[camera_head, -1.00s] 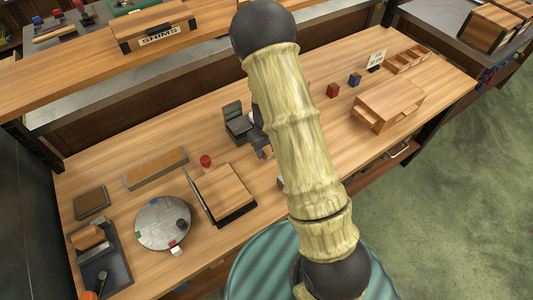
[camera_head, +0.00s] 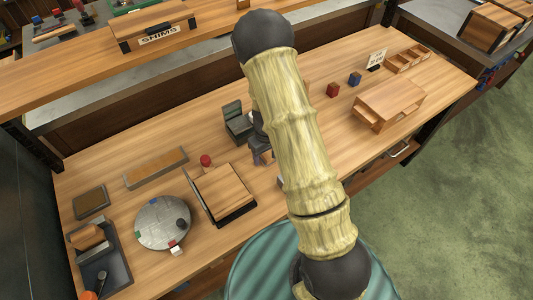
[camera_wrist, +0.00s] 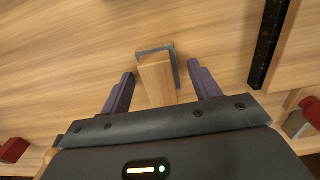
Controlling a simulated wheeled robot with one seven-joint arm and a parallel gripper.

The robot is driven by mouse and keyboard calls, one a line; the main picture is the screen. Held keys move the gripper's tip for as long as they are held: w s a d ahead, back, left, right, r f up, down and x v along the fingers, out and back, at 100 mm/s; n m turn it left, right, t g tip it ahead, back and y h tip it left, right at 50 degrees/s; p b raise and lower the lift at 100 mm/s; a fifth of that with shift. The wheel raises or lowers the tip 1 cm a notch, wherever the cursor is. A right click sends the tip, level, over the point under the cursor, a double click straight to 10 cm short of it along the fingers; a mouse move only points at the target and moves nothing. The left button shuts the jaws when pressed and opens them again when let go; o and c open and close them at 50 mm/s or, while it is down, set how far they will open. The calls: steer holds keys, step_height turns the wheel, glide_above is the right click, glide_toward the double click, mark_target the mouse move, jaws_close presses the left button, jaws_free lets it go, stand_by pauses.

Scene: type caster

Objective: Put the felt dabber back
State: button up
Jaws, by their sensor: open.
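My gripper (camera_wrist: 160,90) is open in the wrist view, with one dark purple finger on each side of a pale wooden block (camera_wrist: 157,82). A grey angled piece borders the block's far end and right side. The block's near end runs down toward my gripper's body. I cannot tell whether this is the felt dabber, or whether the fingers touch it. In the head view my gripper (camera_head: 262,154) is partly hidden by my arm, near the middle of the bench, and the block cannot be made out there.
A dark green stepped stand (camera_head: 237,122) is beside my gripper. To the left are a red-topped piece (camera_head: 206,160), a hinged wooden board (camera_head: 224,190), a round grey plate (camera_head: 155,225) and a dark tray (camera_head: 117,266). A small wooden cabinet (camera_head: 390,100) stands to the right.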

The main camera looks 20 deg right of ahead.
mark_target(266, 153)
step_height(266, 153, up, 12)
steer(key=shift+r, duration=0.2)
stand_by(0.4)
stand_by(0.4)
steer(key=s+r+m+t, duration=0.2)
steer(key=s+r+m, duration=0.1)
steer(key=s+r, duration=0.7)
steer(key=s, duration=0.4)
steer(key=shift+s+r+m+t, duration=0.15)
steer(key=shift+r+m+t, duration=0.15)
